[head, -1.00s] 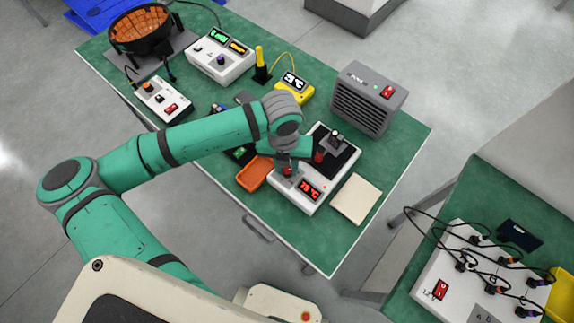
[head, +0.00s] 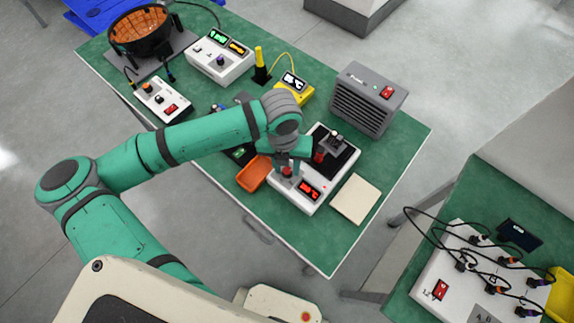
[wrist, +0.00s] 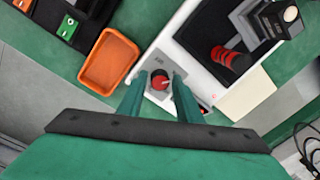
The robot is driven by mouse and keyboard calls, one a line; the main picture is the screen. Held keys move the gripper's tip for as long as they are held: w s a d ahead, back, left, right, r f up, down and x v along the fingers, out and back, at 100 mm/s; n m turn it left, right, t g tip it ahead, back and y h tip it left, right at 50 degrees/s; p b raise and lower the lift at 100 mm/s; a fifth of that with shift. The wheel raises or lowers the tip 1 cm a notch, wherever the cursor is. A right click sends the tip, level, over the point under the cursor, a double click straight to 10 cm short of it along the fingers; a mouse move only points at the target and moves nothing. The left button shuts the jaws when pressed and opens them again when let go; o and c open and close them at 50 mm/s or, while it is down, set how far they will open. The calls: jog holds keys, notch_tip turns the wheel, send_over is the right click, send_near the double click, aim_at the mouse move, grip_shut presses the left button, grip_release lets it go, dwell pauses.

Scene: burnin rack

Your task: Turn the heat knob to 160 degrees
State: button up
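The heat knob (wrist: 160,80) is a dark round knob with a red top and a pale pointer mark, on the white hot-plate unit (head: 300,203). My gripper (wrist: 157,76) points down at the unit, with one finger on each side of the knob. A gap shows between the knob and the fingers, so it looks open. Their exact height relative to the knob cannot be told.
An orange tray (head: 254,174) lies left of the unit, and a beige pad (head: 356,198) lies right of it. A red-banded piece (wrist: 229,59) and a post stand on the unit's black plate (head: 343,152). A grey heater-like box (head: 367,100) stands behind.

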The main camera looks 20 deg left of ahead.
aim_at(286, 169)
notch_tip(286, 169, up, 10)
jog(key=shift+a+r, duration=0.25)
dwell(0.6)
